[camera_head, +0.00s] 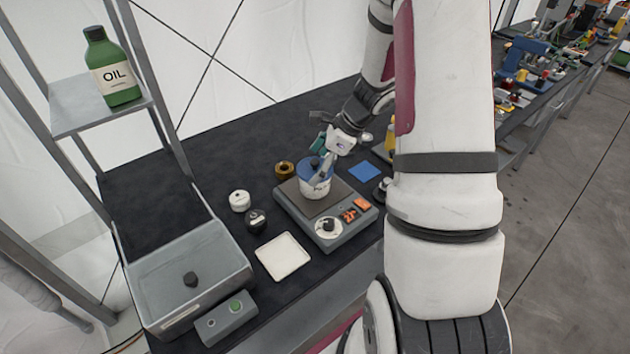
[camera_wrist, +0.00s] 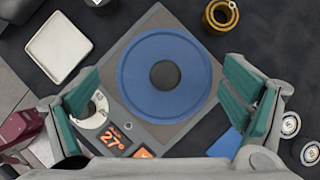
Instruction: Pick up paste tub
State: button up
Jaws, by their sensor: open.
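The paste tub (camera_head: 315,184) is a white tub with a blue lid, standing upright on a grey hotplate-like device (camera_head: 335,236). In the wrist view its round blue lid (camera_wrist: 140,82) with a dark centre fills the middle. My gripper (camera_head: 325,165) is over the tub in the head view. In the wrist view my gripper (camera_wrist: 160,105) is open, its teal fingers on either side of the lid with gaps showing.
A white square tray (camera_head: 284,256), a white round jar (camera_head: 239,201), a black round item (camera_head: 256,220) and a brass ring (camera_head: 284,169) are near the device. A blue square (camera_head: 364,171) lies to its right.

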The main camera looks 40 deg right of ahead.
jog(key=shift+d+p+x, duration=0.15)
jog(key=shift+p+x, duration=0.15)
jog(key=shift+x, duration=1.1)
jog(key=shift+d+p+x, duration=0.1)
jog(key=shift+p+x, duration=0.15)
jog(key=shift+x, duration=1.15)
jog(key=c, duration=1.4)
jog(key=shift+o, duration=0.2)
